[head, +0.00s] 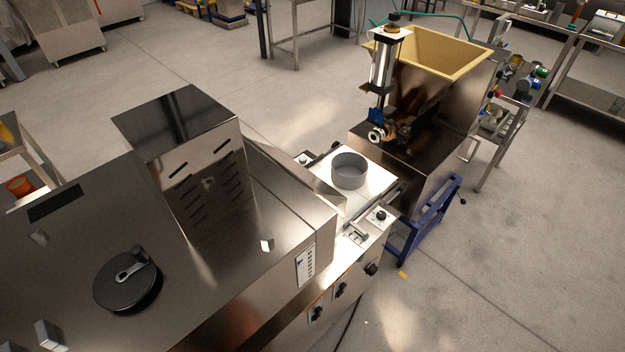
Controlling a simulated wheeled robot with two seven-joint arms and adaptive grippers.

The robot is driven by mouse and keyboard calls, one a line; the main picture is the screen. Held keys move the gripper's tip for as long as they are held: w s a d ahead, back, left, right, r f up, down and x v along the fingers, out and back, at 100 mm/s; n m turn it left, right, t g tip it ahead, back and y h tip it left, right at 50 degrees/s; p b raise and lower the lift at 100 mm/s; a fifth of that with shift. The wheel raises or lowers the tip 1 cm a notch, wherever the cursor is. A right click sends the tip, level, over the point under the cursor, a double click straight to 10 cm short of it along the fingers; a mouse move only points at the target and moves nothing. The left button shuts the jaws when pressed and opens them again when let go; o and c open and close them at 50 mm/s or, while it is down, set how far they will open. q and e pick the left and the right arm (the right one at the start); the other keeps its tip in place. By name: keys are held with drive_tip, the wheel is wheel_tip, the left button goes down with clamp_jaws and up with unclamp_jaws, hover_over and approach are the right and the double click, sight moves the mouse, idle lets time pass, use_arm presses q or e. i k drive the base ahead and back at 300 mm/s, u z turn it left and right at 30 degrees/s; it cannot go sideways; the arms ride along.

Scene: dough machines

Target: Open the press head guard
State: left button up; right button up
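A large steel dough machine (90,240) fills the lower left of the head view. A tall steel box-shaped housing (205,180) with slots in its front stands on it. A black round disc with a crank handle (128,280) lies flat on its top. A sloped steel cover (290,165) sits at the machine's far right end, beside a white belt (375,180) carrying a grey metal ring (350,171). I cannot tell for certain which part is the press head guard. Neither of my grippers is in view.
A hopper machine (415,110) with a cream-rimmed funnel and a blue stand (432,215) is beyond the belt. Black knobs (341,290) line the near machine's side. Steel tables stand at the back and right. The floor at lower right is mostly clear.

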sight(306, 177)
drive_tip(key=z, duration=0.5)
drive_tip(key=k, duration=0.6)
drive_tip(key=z, duration=0.5)
drive_tip(key=i, duration=1.2)
drive_tip(key=u, duration=0.75)
